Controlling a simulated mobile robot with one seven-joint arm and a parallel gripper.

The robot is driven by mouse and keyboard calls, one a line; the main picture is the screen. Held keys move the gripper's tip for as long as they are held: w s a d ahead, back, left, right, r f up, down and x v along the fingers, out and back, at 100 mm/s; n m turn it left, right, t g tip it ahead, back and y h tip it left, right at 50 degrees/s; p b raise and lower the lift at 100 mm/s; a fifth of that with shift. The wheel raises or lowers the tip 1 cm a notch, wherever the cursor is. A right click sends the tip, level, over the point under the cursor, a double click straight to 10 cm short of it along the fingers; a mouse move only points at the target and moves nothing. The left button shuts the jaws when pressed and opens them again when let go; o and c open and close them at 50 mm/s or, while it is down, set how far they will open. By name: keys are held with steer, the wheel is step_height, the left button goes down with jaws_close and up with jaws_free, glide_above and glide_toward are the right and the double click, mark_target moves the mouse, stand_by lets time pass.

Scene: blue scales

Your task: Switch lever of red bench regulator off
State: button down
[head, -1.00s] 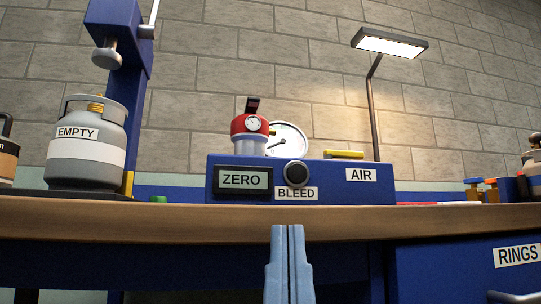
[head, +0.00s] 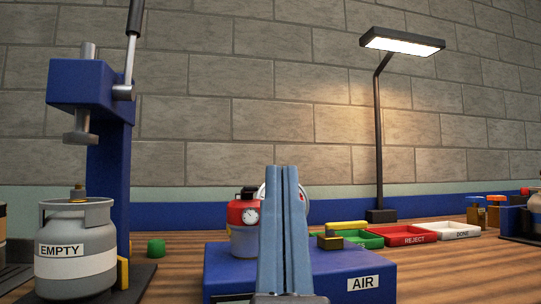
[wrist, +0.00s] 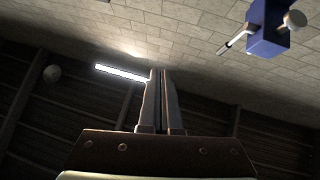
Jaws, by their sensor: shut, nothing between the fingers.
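The red bench regulator (head: 243,213) stands on the blue box labelled AIR (head: 378,272), left of the middle in the head view. It has a red body, a small round gauge on its front and a dark lever (head: 247,193) on top. My gripper (head: 283,170) points upward in front of the box, its two blue-grey fingers together and empty. It is just right of the regulator in the picture and covers most of the white dial behind. The wrist view shows the shut fingers (wrist: 160,72) against wall and ceiling; the regulator is not in that view.
A grey EMPTY cylinder (head: 75,262) and blue press (head: 110,150) stand at the left. A lamp (head: 378,140), green tray (head: 362,239), red REJECT tray (head: 405,234) and white DONE tray (head: 452,230) are behind at the right. The space above the box is open.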

step_height(320, 180, up, 6)
steer(key=w+y+p, duration=0.2)
steer(key=p, duration=0.4)
steer(key=w+a+f+m+g+y+p, duration=0.2)
steer(key=w+a+m+g+y+p, duration=0.3)
steer(key=w+m+p, duration=0.8)
steer(key=s+d+f+m+g+h+p, duration=0.1)
steer(key=f+m+p, duration=0.4)
steer(key=m+p, duration=0.5)
steer(key=s+d+f+m+g+h+p, duration=0.1)
steer(key=s+f+m+p, duration=0.4)
steer(key=m+p, duration=0.5)
steer(key=shift+s+d+f+g+h+p, duration=0.3)
steer(key=shift+s+d+f+g+p, duration=0.15)
steer(key=shift+d+f+g, duration=0.3)
steer(key=shift+r, duration=0.1)
